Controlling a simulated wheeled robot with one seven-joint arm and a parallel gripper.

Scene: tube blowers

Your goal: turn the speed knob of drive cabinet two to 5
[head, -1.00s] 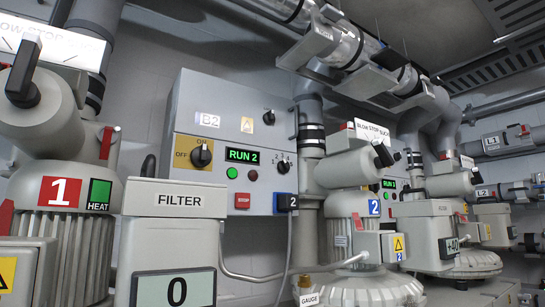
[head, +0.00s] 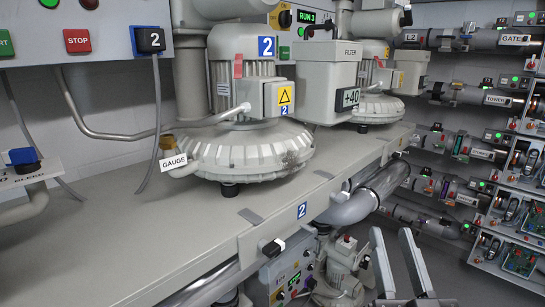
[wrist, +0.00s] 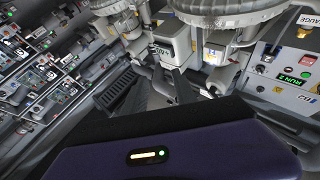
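The grey drive cabinet two shows only its lower edge in the head view (head: 110,50), at the upper left, with a red STOP button (head: 78,40) and a blue plug marked 2 (head: 150,40). Its speed knob is out of the head view. The cabinet appears upside down at the right of the wrist view (wrist: 268,65), with a green RUN 2 display (wrist: 294,80); the speed knob is too small to make out. My gripper (head: 391,232) is low at the right of the head view, its fingers apart and empty, far from the cabinet.
Blower two (head: 245,150) stands on the grey bench (head: 130,235), with a filter box (head: 328,80) to its right. Cabinet three (head: 283,19) is behind. Pipes and a lower panel (head: 290,275) sit under the bench. A crowded rack (head: 520,200) stands at right. The left bench top is mostly clear.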

